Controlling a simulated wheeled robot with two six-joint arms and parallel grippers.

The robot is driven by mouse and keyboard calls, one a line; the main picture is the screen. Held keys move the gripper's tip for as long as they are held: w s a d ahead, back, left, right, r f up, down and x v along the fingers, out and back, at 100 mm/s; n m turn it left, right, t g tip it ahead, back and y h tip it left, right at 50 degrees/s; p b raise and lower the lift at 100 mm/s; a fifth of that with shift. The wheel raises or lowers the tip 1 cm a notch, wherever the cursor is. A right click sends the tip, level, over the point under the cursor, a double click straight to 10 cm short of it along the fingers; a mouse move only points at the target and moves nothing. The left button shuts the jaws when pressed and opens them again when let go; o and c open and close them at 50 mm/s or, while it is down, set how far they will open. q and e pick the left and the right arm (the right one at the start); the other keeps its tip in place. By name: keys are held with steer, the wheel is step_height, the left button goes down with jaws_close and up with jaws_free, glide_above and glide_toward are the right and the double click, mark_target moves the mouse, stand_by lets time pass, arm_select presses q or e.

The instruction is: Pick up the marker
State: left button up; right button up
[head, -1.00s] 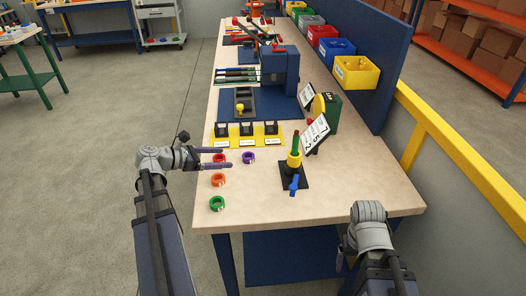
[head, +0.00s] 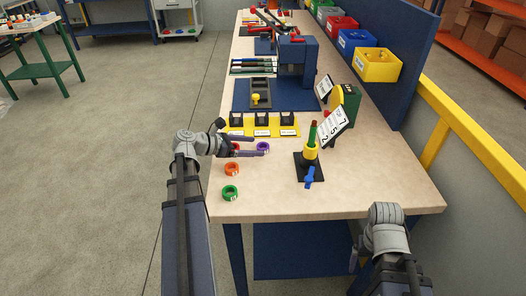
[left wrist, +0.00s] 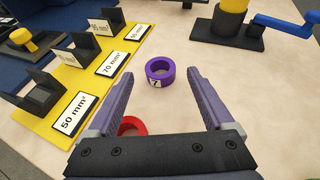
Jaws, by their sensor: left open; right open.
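The markers appear to be small coloured rings on the bench. A purple ring (head: 263,146) marked 7 lies flat; in the left wrist view the purple ring (left wrist: 160,74) sits between and just beyond my open fingertips. A red ring (left wrist: 131,125) is partly hidden under my left gripper. An orange ring (head: 232,169) and a green ring (head: 230,193) lie nearer the bench's front edge. My left gripper (head: 256,149) is open and empty, low over the bench. My right gripper (head: 355,261) is open, off the bench's front edge, partly hidden by its own arm.
A yellow holder (head: 262,131) with black slots and size labels stands beyond the rings. A black stand (head: 309,167) with a yellow collar and blue lever is to the right, by a tilted number sign (head: 338,129). The bench's front right (head: 380,190) is clear.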

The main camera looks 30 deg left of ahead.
arm_select(q)
steer(key=x, duration=0.2)
steer(key=shift+w+d+f, duration=0.15)
steer(key=shift+w, duration=0.05)
steer(key=shift+c, duration=0.2)
jaws_close()
stand_by(0.3)
